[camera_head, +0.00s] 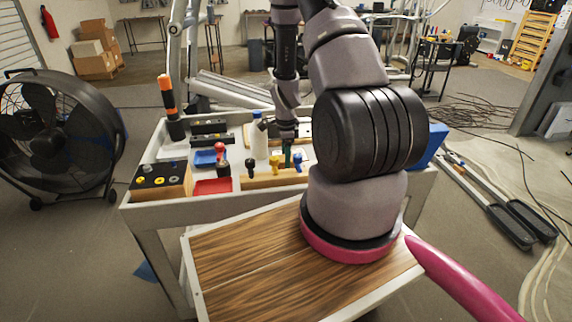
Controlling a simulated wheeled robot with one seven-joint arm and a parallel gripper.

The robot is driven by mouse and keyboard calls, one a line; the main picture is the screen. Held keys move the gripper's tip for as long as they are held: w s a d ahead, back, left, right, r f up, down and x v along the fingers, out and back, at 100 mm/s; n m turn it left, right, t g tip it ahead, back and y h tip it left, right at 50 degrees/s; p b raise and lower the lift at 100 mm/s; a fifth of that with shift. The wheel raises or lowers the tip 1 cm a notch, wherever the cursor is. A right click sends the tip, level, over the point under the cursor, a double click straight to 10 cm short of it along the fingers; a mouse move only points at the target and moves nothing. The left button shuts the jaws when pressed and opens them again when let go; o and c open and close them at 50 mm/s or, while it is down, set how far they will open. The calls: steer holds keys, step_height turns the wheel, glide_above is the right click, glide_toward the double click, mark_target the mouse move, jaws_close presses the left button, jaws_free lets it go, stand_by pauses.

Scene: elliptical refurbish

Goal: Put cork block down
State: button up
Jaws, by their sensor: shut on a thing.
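My gripper (287,146) points down over the far middle of the white cart top (225,140). It is small in the view and shut on the cork block. The cork block is too small and covered to make out clearly between the fingers, and I cannot tell whether it touches the cart top. A dark green piece shows just below the fingers. A tan wooden block with several coloured knobs (258,182) stands nearer, just in front of the gripper.
On the cart stand a white bottle (259,140), a blue tray (205,159), a red tray (213,186), a wooden block with round inserts (158,182) and an orange-black tool (169,107). A blue box (431,147) is at the right. A large fan (57,135) stands left.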

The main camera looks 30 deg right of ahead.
steer(key=shift+f, duration=1.4)
steer(key=shift+f, duration=0.1)
steer(key=o, duration=1.4)
steer(key=shift+o, duration=0.2)
step_height(320, 180, up, 13)
steer(key=shift+f, duration=0.2)
steer(key=s+a+r+n+t, duration=0.1)
steer(key=a+r+n, duration=0.2)
steer(key=r, duration=0.5)
steer(key=s+a+r+n+t+y, duration=0.1)
steer(key=s+a+r+n, duration=0.1)
steer(key=r, duration=0.7)
steer(key=s+a+r+n+t, duration=0.1)
steer(key=a+r+n+t, duration=0.15)
steer(key=r, duration=0.55)
steer(key=s+a+r+n+t+y, duration=0.1)
steer(key=s+a+r+n+t, duration=0.1)
steer(key=s+a+r+n, duration=0.3)
steer(key=s+r+n, duration=0.4)
steer(key=s+r, duration=0.4)
steer(key=s, duration=0.2)
steer(key=shift+s+a+r+n+t, duration=0.2)
steer(key=shift+s+a+n+t, duration=0.15)
steer(key=shift+a, duration=0.05)
